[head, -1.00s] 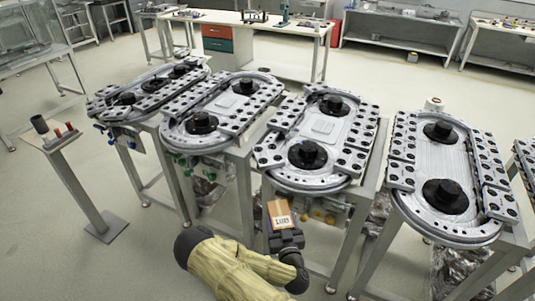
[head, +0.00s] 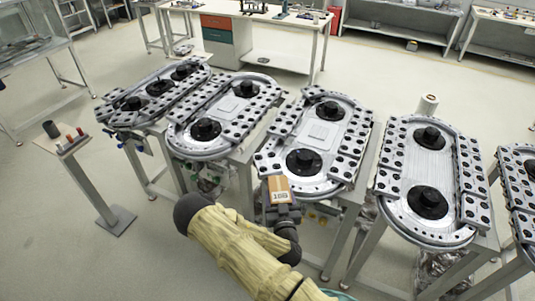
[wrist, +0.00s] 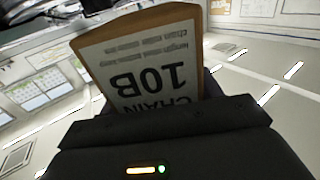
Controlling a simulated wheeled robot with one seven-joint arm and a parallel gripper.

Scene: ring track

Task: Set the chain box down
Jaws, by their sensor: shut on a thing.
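The chain box (head: 279,185) is a small brown carton with a white label. In the wrist view the label on the chain box (wrist: 145,65) reads "CHAIN 10B", upside down. My gripper (head: 282,203) is shut on it and holds it at the near end of the middle ring track (head: 312,140). In the head view the box appears just in front of that track's near rim; I cannot tell whether it touches. The gripper's fingertips are largely hidden behind the box and the gripper body.
More ring tracks on metal stands flank it, one at right (head: 430,180) and one at left (head: 225,115). A small post stand (head: 75,150) with cylinders is at far left. A white workbench (head: 270,20) stands behind. The floor at lower left is clear.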

